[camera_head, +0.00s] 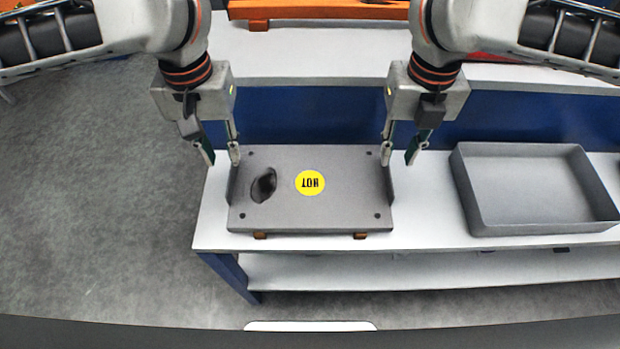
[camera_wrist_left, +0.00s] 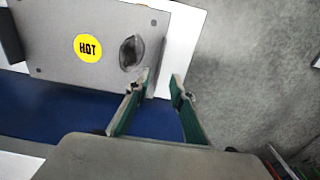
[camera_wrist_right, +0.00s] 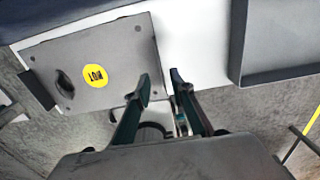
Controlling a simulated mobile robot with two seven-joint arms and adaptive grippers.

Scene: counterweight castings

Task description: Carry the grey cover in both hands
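The grey cover (camera_head: 335,205) lies flat on the white bench. It has a yellow HOT label, a dark oval mark, corner holes and a raised flange on each short side. My left gripper (camera_head: 221,155) is open at the cover's left end, near the back corner. My right gripper (camera_head: 398,155) is open at the right end, also near the back corner. The cover also shows in the left wrist view (camera_wrist_left: 60,22) and the right wrist view (camera_wrist_right: 110,45). Both grippers point down and hold nothing. I cannot tell whether any finger touches a flange.
A grey open tray (camera_head: 535,225) stands to the right on the white bench (camera_head: 430,215), empty. Small orange-brown pieces (camera_head: 260,235) show under the cover's front edge. A blue panel (camera_head: 305,115) rises behind. An orange part (camera_head: 300,10) lies on the surface beyond.

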